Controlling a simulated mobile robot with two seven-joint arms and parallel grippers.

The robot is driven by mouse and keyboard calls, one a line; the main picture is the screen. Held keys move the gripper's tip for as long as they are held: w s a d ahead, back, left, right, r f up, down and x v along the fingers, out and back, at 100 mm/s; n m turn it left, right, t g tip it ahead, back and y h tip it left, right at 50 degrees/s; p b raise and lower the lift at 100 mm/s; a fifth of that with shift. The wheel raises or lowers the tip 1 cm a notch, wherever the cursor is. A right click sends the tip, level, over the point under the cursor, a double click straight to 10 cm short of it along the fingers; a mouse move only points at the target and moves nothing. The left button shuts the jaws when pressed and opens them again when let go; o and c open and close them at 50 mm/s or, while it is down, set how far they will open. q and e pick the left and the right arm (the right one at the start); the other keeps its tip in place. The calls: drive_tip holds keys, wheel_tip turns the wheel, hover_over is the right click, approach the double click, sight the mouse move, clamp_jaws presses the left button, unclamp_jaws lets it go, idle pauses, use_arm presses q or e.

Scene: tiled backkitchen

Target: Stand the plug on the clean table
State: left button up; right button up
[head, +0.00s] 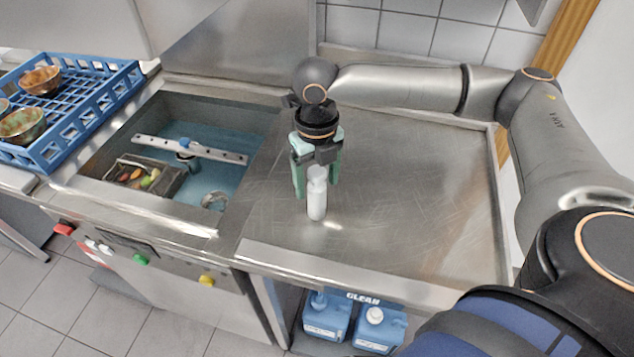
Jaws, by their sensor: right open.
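The white plug (316,204), shaped like a slim bottle, stands upright on the steel clean table (420,200), near its front left part. My right gripper (316,186) points down over it with its green fingers open, one on each side of the plug's upper part. Whether a finger touches the plug cannot be told. The top of the plug is partly hidden by the gripper. My left gripper is out of view.
Left of the table is a sunken sink (225,180) with water, a perforated bar (190,149) and a strainer tray (145,178). A blue rack (95,105) with bowls stands further left. Blue canisters (327,318) sit below the table. The table's right side is clear.

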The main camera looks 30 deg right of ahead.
wheel_tip(320, 180, up, 11)
idle(0.3)
